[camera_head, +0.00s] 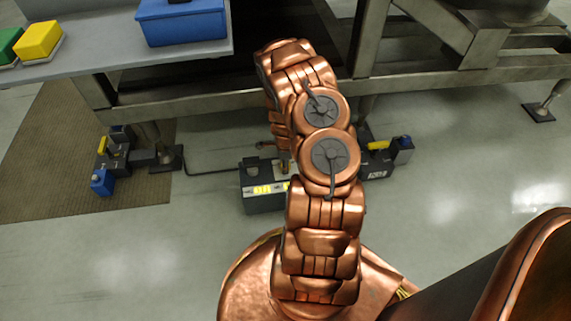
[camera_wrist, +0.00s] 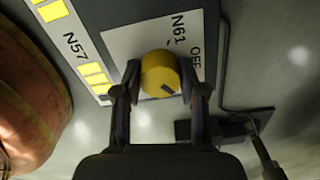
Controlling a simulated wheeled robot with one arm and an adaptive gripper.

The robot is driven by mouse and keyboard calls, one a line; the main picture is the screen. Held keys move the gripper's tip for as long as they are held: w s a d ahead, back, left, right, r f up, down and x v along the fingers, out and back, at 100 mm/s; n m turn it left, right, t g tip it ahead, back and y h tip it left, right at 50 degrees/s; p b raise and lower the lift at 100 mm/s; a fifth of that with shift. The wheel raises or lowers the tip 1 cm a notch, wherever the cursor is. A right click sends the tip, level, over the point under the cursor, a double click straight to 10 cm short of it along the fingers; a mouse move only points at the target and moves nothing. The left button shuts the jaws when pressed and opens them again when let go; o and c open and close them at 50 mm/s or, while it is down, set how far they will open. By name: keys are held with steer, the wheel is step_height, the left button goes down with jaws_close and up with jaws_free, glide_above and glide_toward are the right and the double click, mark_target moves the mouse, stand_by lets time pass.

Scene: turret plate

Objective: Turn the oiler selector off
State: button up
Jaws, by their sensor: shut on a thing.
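A round yellow selector knob (camera_wrist: 158,70) sits on a white label plate (camera_wrist: 130,45) in the wrist view. A short dark mark shows on its lower right part. The plate reads "N61", with "OFF" to the right of the knob. My gripper (camera_wrist: 160,66) is shut on the knob, one dark finger on its left side and one on its right.
A second label "N57" with yellow blocks (camera_wrist: 95,78) lies left of the plate. The metal bench frame (camera_head: 220,118) passes above the box. A smaller unit with a blue block (camera_head: 102,182) stands at left on a brown mat (camera_head: 50,150). Floor in front is clear.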

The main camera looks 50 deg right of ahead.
steer(key=n+p, duration=0.2)
steer(key=n, duration=0.3)
steer(key=shift+r+n, duration=0.1)
steer(key=shift+n, duration=0.3)
steer(key=n+p, duration=0.2)
steer(key=n, duration=0.3)
stand_by(0.4)
steer(key=o, duration=1.1)
steer(key=shift+o, duration=0.2)
step_height(320, 180, up, 12)
